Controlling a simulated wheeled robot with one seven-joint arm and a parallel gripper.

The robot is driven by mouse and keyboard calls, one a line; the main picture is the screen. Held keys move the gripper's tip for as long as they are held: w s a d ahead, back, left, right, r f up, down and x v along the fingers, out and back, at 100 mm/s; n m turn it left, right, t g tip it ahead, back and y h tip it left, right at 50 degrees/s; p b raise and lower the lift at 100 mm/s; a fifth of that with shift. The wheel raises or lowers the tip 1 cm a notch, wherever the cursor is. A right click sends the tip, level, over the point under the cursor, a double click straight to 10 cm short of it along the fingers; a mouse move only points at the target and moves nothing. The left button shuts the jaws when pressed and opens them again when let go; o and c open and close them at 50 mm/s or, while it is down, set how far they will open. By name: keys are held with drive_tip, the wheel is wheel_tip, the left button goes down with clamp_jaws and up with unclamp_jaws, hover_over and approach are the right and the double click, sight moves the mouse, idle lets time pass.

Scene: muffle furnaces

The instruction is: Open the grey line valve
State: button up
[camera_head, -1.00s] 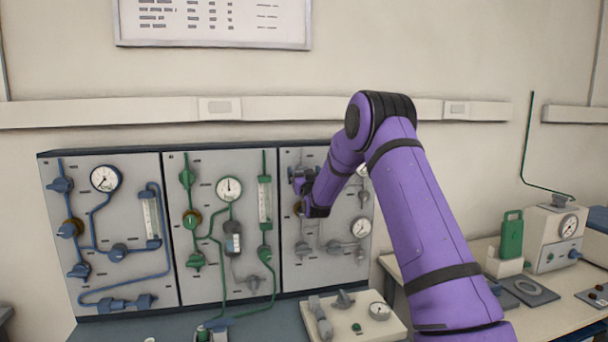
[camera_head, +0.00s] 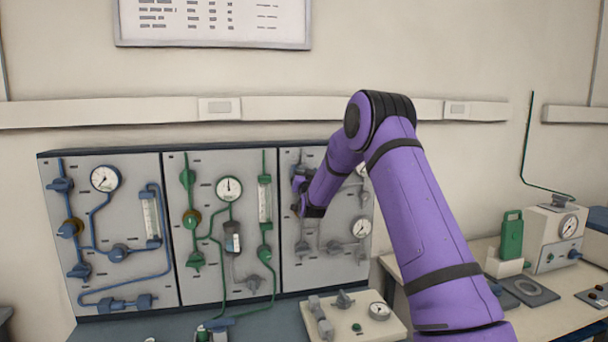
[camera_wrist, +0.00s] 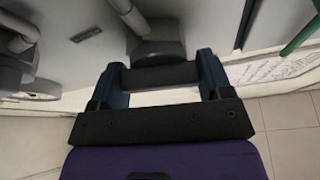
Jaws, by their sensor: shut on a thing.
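The grey line runs on the right panel (camera_head: 330,262) of the board, with grey valves and gauges. My gripper (camera_head: 298,192) is at the upper left of that panel, largely hidden by its own wrist. In the wrist view my two blue-grey fingers (camera_wrist: 160,76) stand either side of a dark grey bar-like handle (camera_wrist: 158,78) and are shut on it. A grey valve body (camera_wrist: 157,46) sits just behind the handle, joined to a grey pipe. I take this to be the grey line valve; how far it is turned I cannot tell.
Blue (camera_head: 118,252) and green (camera_head: 196,262) lines with their own valves fill the left and middle panels. A small white block with grey fittings (camera_head: 356,315) lies on the bench below. A green-handled unit (camera_head: 511,238) stands on the right bench.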

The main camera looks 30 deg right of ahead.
drive_tip(key=m+g+h, duration=0.1)
drive_tip(key=m, duration=0.2)
drive_tip(key=m+g+h, duration=0.1)
drive_tip(key=m, duration=0.2)
drive_tip(key=shift+f+m, duration=0.1)
drive_tip(key=shift+m, duration=0.2)
drive_tip(key=m+g+h, duration=0.1)
drive_tip(key=m, duration=0.1)
drive_tip(key=m+g, duration=0.1)
drive_tip(key=m, duration=0.1)
drive_tip(key=shift+m+h, duration=0.3)
drive_tip(key=shift+h, duration=0.1)
drive_tip(key=m+g, duration=0.1)
drive_tip(key=m, duration=0.3)
drive_tip(key=shift+g, duration=0.3)
drive_tip(key=shift+f+m+g+y, duration=0.1)
drive_tip(key=shift+m+g+y, duration=0.4)
drive_tip(key=shift+m, duration=1.3)
drive_tip(key=shift+g, duration=0.3)
drive_tip(key=o, duration=0.9)
drive_tip(key=shift+h, duration=0.3)
